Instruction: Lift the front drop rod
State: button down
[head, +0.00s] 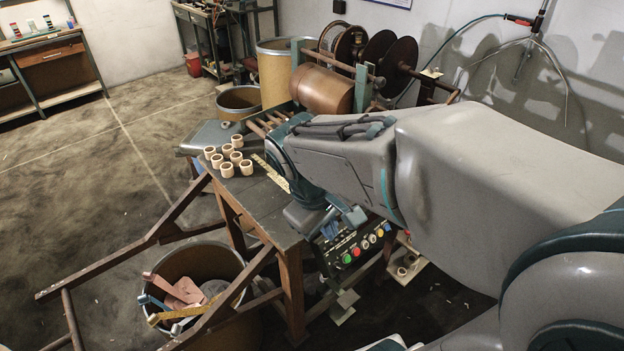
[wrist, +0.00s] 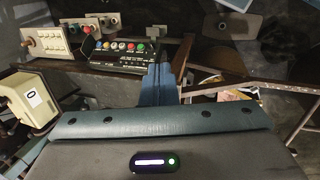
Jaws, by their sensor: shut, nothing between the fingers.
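My gripper (head: 350,217) is in front of the table's near side in the head view, just above the button panel. In the wrist view its blue fingers (wrist: 158,84) are shut together and hold nothing. Several copper-brown rods (head: 268,121) lie side by side at the winding machine, partly hidden behind my arm. Brown bars (head: 160,228) of a low frame extend left from the table. I cannot tell which rod is the front drop rod. No rod is seen between the fingers.
The button panel (head: 352,248) is close to the gripper and also shows in the wrist view (wrist: 122,55). The dark table (head: 262,205) carries several tape cores (head: 227,169). A scrap bin (head: 190,254) stands under the bars. The floor at left is open.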

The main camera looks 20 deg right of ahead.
jog(key=w+d+f+n+g+h+b, duration=0.1)
jog(key=w+d+f+n+h+b, duration=0.1)
jog(key=w+f+n+h+b, duration=0.85)
jog(key=w+a+f+n+t+h+b, duration=0.1)
jog(key=w+a+f+n+t, duration=0.1)
jog(key=w+f+n, duration=0.1)
jog(key=w+a+f+n+t+h+b, duration=0.1)
jog(key=w+a+f+n+t, duration=0.1)
jog(key=w+f, duration=0.3)
jog(key=w+a+f+n+t+h+b, duration=0.1)
jog(key=w+a+f+n+t+h, duration=0.1)
jog(key=w+a+f+n+t, duration=0.1)
jog(key=shift+w+a+f+n, duration=0.25)
jog(key=shift+w+n, duration=0.05)
jog(key=shift+w, duration=0.2)
jog(key=shift+w+a+f+n, duration=0.2)
jog(key=shift+w+f+n, duration=0.15)
jog(key=shift+w, duration=0.2)
jog(key=shift+w+a+f+n, duration=0.2)
jog(key=shift+w+a+n, duration=0.1)
jog(key=shift+w, duration=0.2)
jog(key=shift+d, duration=0.1)
jog(key=x, duration=2)
jog(key=shift+w+r+p, duration=0.1)
jog(key=shift+r+p, duration=0.05)
jog(key=shift+p, duration=0.25)
